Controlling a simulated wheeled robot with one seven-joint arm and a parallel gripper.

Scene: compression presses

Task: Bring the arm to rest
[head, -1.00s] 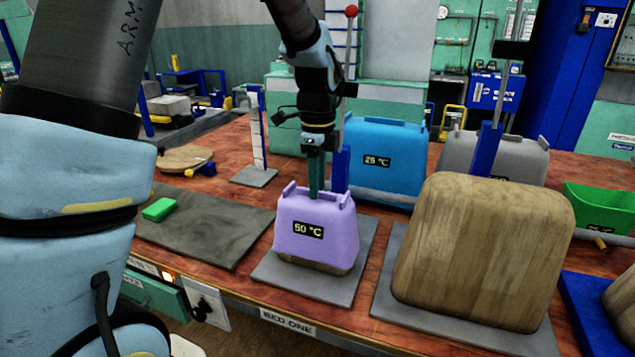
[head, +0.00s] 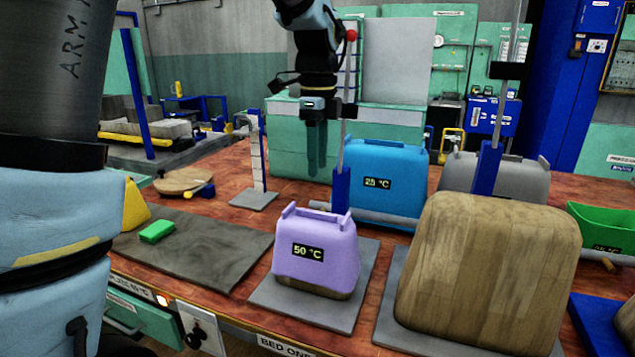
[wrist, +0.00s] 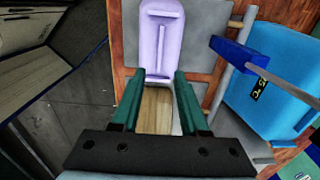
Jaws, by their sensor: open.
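My gripper (head: 317,148) hangs pointing down in the head view, above and apart from the purple press block marked 50 °C (head: 316,250). In the wrist view my gripper's two green fingers (wrist: 160,82) are spread with nothing between them. The purple block (wrist: 162,40) shows beyond the fingertips, with a wooden piece (wrist: 156,112) in line below it. In the head view the purple block sits on a wooden base on a grey plate (head: 262,294).
A blue block marked 25 °C (head: 385,180) and a blue post (head: 341,190) stand close behind. A large wooden block (head: 485,270) is at right, with a grey block (head: 525,182) behind it. A green sponge-like piece (head: 157,231) lies on the dark mat (head: 215,250) at left.

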